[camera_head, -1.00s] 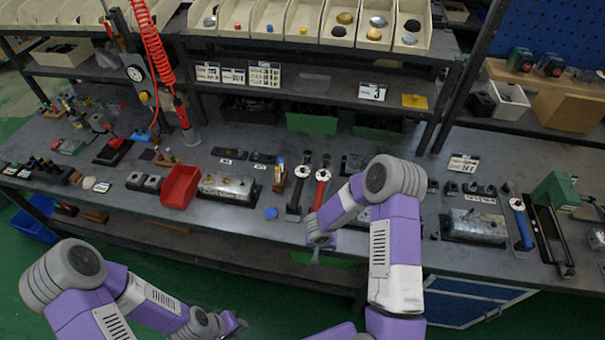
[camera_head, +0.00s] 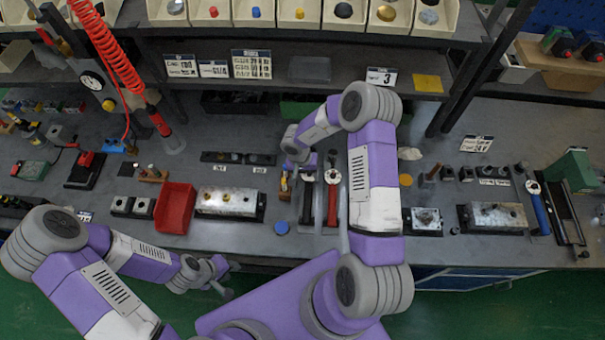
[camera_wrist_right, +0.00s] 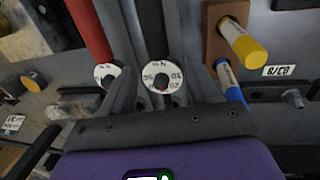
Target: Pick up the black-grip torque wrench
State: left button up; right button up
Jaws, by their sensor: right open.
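The black-grip torque wrench (camera_head: 307,205) lies on the bench beside the red-grip wrench (camera_head: 332,207), its dial end toward the back. In the right wrist view, the black-grip wrench's round white dial (camera_wrist_right: 162,75) and dark shaft sit between the fingers, and the red-grip wrench (camera_wrist_right: 92,30) is outside them on the left. My right gripper (camera_head: 300,166) is open over the dial end of the black-grip wrench. Whether a finger touches the wrench cannot be told. My left gripper (camera_head: 222,277) hangs empty in front of the bench edge; its jaw opening is unclear.
A yellow-capped cylinder (camera_wrist_right: 243,45) in a brown holder and a blue-ended one (camera_wrist_right: 233,90) stand close to the right finger in the wrist view. A red bin (camera_head: 174,208) and a metal valve block (camera_head: 228,202) are left of the wrenches. The shelf (camera_head: 290,85) is behind.

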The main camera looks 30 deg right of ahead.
aim_at(308, 185)
jog(key=f, duration=0.2)
jog(key=s+f, duration=0.1)
jog(key=f, duration=0.3)
jog(key=shift+s+d+f, duration=0.2)
jog(key=shift+s+f, duration=0.05)
jog(key=shift+s, duration=0.1)
jog(key=shift+w, duration=0.1)
grip_shut()
